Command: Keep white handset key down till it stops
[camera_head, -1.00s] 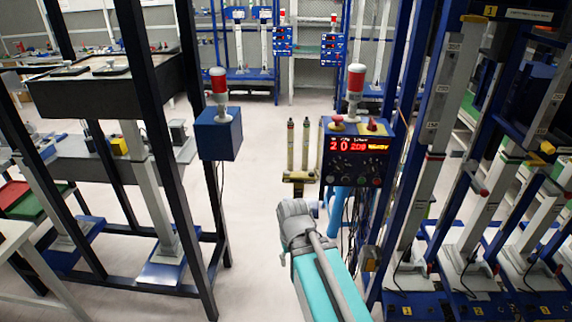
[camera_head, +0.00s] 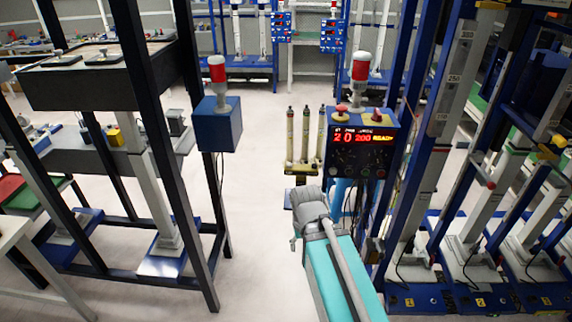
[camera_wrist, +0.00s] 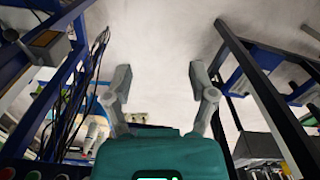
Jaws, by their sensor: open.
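I cannot make out a handset or its white key for certain in either view. A blue control box (camera_head: 345,172) with a lit red and yellow display stands right of centre in the head view, with a red button on top and small knobs below. In the wrist view, round red, dark and pale buttons (camera_wrist: 34,176) show at the bottom left edge. My gripper (camera_wrist: 158,76) is open, its two grey fingers wide apart with nothing between them. In the head view my arm reaches up in front of the control box, and the fingertips are not visible.
A dark frame (camera_head: 168,150) with a blue box and red lamp (camera_head: 217,75) stands left. Blue racks (camera_head: 465,296) fill the right. Several pale cylinders (camera_head: 306,140) stand beside the control box. Black cables (camera_wrist: 72,95) hang left in the wrist view. Floor between is clear.

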